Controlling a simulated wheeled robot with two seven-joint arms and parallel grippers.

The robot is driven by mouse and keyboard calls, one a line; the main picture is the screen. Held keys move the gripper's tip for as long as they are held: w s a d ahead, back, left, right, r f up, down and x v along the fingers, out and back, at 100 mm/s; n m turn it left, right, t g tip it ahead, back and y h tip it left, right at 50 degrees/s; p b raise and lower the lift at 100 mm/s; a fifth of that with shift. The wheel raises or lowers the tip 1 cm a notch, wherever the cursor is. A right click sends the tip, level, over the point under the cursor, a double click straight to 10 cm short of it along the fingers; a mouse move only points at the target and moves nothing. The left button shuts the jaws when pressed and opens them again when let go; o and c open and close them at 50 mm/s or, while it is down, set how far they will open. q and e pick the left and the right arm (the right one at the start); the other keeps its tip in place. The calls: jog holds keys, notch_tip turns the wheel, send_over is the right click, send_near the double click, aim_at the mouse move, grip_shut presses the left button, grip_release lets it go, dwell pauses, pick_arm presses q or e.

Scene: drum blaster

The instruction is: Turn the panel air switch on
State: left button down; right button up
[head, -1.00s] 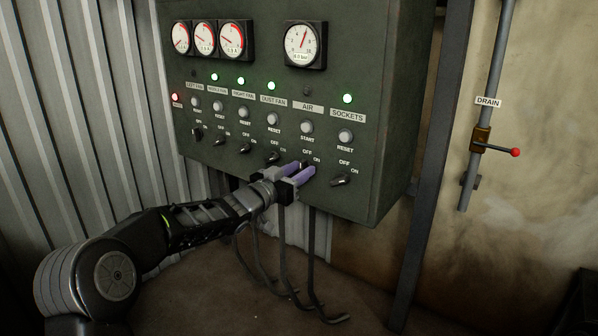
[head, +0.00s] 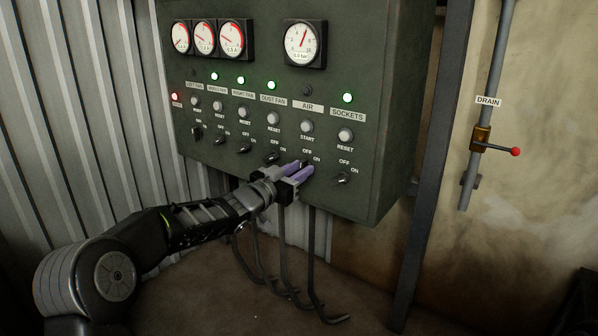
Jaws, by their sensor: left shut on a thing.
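The green control panel (head: 390,120) hangs on the wall. Its AIR column has a label (head: 307,107), a dark lamp (head: 306,91), a white START button (head: 307,127) and a rotary switch with OFF and ON marks below. My left gripper (head: 304,170), with purple fingers, is at this AIR switch and shut on it. The fingers hide most of the switch, so its exact angle cannot be told. My right gripper is not in view.
The DUST FAN switch (head: 273,157) is close to the left of my fingers, and the SOCKETS switch (head: 343,179) is to the right. Cables (head: 284,260) hang below the panel. A drain valve with a red knob (head: 515,152) is on the right wall.

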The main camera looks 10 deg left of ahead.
pick_arm(q)
jog(key=m+b, duration=0.4)
jog(key=m, duration=0.7)
jog(key=shift+d+f+b, duration=0.1)
jog(key=shift+d+b, duration=0.05)
jog(key=shift+b, duration=0.25)
jog(key=shift+m, duration=0.3)
jog(key=c, duration=1.4)
grip_release()
jog(key=shift+c, duration=0.2)
jog(key=shift+s, duration=0.15)
jog(key=v, duration=0.7)
jog(key=shift+s, duration=0.3)
